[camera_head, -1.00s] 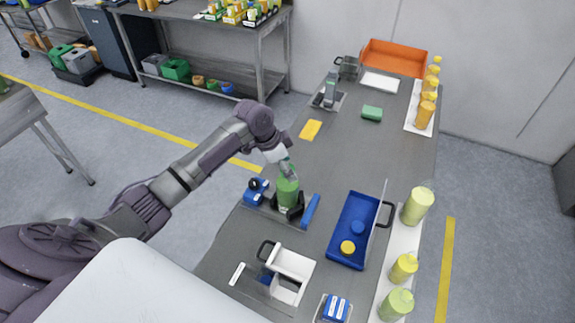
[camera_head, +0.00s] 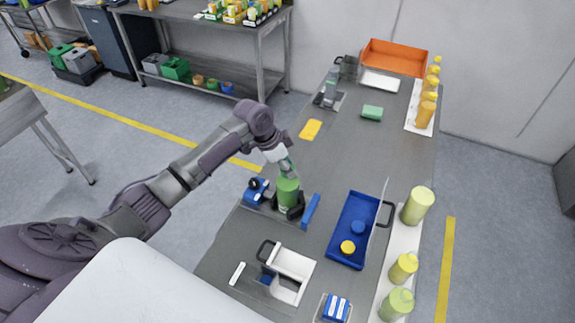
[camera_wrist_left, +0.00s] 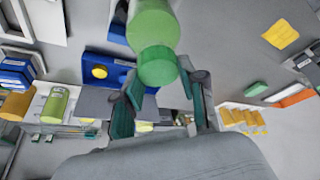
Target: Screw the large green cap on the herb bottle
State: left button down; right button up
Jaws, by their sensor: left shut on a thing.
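The herb bottle (camera_head: 288,194) is green and stands upright in a dark holder (camera_head: 301,211) on the grey table. In the left wrist view the bottle (camera_wrist_left: 152,24) shows beyond the large green cap (camera_wrist_left: 157,67). My left gripper (camera_head: 286,169) is above the bottle, pointing down. In the left wrist view its fingers (camera_wrist_left: 160,88) are shut on the green cap. The cap is in line with the bottle's top and appears to meet it; I cannot tell whether the threads are engaged. My right gripper is not in view.
A blue clamp part (camera_head: 255,190) and a blue handle (camera_head: 310,210) flank the bottle. A blue tray (camera_head: 347,214) holds a blue and a yellow cap. Several yellow-green bottles (camera_head: 417,206) stand along the right edge. A white box (camera_head: 292,264) is in front. The table's middle is clear.

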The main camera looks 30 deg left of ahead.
pick_arm(q)
jog(key=m+g+b, duration=0.1)
jog(key=m, duration=0.2)
jog(key=shift+f+h, duration=0.15)
jog(key=shift+h, duration=0.15)
jog(key=m+g+b, duration=0.1)
jog(key=m+b, duration=0.1)
jog(key=m, duration=0.2)
jog(key=shift+m+g, duration=0.3)
jog(key=shift+g, duration=0.1)
jog(key=m+g+b, duration=0.1)
jog(key=m+b, duration=0.2)
jog(key=m, duration=0.1)
jog(key=shift+g, duration=0.3)
jog(key=m+b, duration=0.2)
jog(key=shift+m+g, duration=0.3)
jog(key=shift+g, duration=0.1)
jog(key=shift+m, duration=0.4)
jog(key=c, duration=0.6)
grip_release()
